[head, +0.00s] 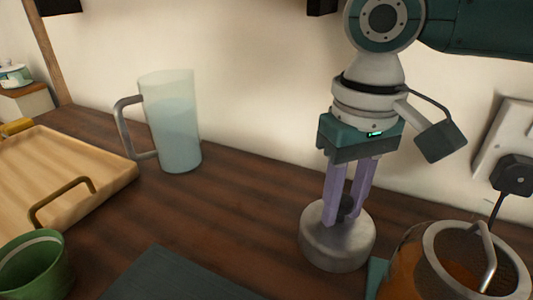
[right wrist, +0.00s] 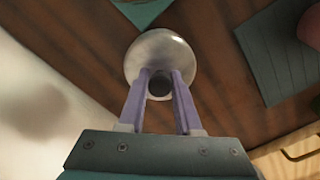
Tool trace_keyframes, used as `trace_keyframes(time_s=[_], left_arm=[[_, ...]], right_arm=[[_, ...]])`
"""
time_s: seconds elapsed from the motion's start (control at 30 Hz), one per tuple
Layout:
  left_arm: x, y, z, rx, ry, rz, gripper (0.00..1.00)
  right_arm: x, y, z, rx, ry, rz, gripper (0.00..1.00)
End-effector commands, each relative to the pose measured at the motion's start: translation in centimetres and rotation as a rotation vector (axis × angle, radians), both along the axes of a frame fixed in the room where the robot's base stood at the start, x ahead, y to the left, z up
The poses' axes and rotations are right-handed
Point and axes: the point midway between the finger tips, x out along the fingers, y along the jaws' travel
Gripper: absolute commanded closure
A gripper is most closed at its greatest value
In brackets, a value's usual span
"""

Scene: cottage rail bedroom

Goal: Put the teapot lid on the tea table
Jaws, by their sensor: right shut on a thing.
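The teapot lid (head: 337,247) is a round, silvery metal piece with a dark knob on top, and it also shows in the right wrist view (right wrist: 161,50). My right gripper (head: 347,213) points down with its two purple fingers closed on the knob; the fingers also show in the right wrist view (right wrist: 160,82). The lid is upright, at or just above the dark wooden surface (head: 235,215); I cannot tell if it touches. A glass teapot (head: 408,270) with amber liquid and a metal rim stands to its right. My left gripper is not in view.
A frosted pitcher (head: 175,130) stands by the wall. A wooden tray (head: 85,165) and a green cup (head: 38,268) are at left, a dark mat (head: 175,278) in front. A small stand (head: 28,105) with crockery is far left. A plug (head: 512,173) sits in the wall.

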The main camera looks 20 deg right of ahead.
Motion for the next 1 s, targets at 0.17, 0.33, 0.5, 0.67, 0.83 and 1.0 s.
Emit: trace_keyframes(time_s=[0.17,0.33,0.5,0.67,0.83,1.0], left_arm=[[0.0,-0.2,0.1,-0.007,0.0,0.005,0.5],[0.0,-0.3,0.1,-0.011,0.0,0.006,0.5],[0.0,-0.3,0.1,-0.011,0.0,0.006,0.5],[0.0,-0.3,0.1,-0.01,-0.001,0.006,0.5],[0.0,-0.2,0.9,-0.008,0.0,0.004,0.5],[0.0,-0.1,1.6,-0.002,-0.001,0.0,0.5]], right_arm=[[0.0,0.0,-0.2,0.0,0.001,0.0,0.56],[0.0,0.0,-0.2,0.0,0.0,0.0,0.37],[0.0,0.0,-0.2,0.0,0.0,0.0,0.37],[0.1,0.0,0.4,0.0,-0.002,0.0,0.37],[0.1,0.0,3.5,0.002,-0.004,0.0,0.37],[0.1,0.0,7.5,0.002,-0.004,0.0,0.37]])
